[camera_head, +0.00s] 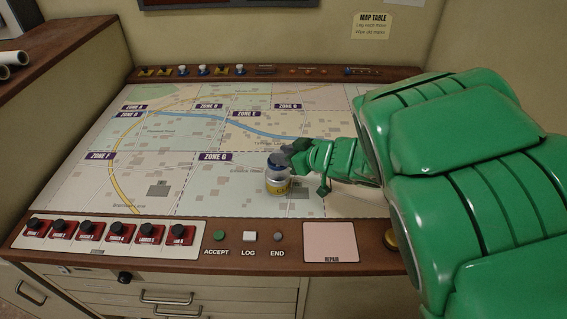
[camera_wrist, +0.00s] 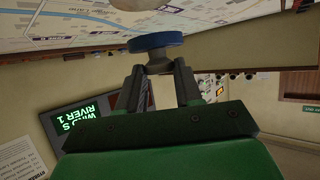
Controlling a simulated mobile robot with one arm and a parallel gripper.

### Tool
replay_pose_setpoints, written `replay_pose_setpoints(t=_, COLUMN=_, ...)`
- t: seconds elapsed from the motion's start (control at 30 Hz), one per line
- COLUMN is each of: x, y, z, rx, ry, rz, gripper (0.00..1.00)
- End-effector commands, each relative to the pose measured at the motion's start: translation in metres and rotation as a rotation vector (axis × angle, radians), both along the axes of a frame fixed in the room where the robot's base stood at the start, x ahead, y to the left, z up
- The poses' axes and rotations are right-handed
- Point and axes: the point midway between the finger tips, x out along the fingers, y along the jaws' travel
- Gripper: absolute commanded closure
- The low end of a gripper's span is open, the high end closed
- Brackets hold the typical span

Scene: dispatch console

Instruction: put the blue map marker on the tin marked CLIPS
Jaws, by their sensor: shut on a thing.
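The blue map marker (camera_head: 275,160) is held in my gripper (camera_head: 289,154), directly over a small tin. In the wrist view my gripper (camera_wrist: 159,70) is shut on the marker's stem, and its blue disc (camera_wrist: 157,41) shows beyond the fingertips. The tin (camera_head: 278,186) is pale with a yellow band and stands on the map in Zone G. The writing on its band is too small to read. The marker overlaps the tin's top in the head view, and I cannot tell whether they touch. A pale rounded thing (camera_wrist: 133,4) is cut off at the wrist view's top edge.
The map table (camera_head: 100,191) is mostly clear around the tin. Several small knobs and markers (camera_head: 203,70) line the back ledge. Red switches (camera_head: 91,231), accept, log and end buttons (camera_head: 249,237), and a pink repair pad (camera_head: 330,241) fill the front edge.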

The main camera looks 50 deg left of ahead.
Motion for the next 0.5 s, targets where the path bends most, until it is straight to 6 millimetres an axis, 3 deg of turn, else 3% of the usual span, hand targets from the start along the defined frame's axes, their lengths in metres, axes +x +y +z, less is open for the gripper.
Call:
replay_pose_setpoints(t=0.33, x=0.005, y=0.007, z=-0.013, rx=-0.002, ry=0.004, rz=0.000, gripper=0.96)
replay_pose_setpoints(t=0.5, x=0.004, y=0.007, z=-0.034, rx=-0.002, ry=0.003, rz=0.000, gripper=0.96)
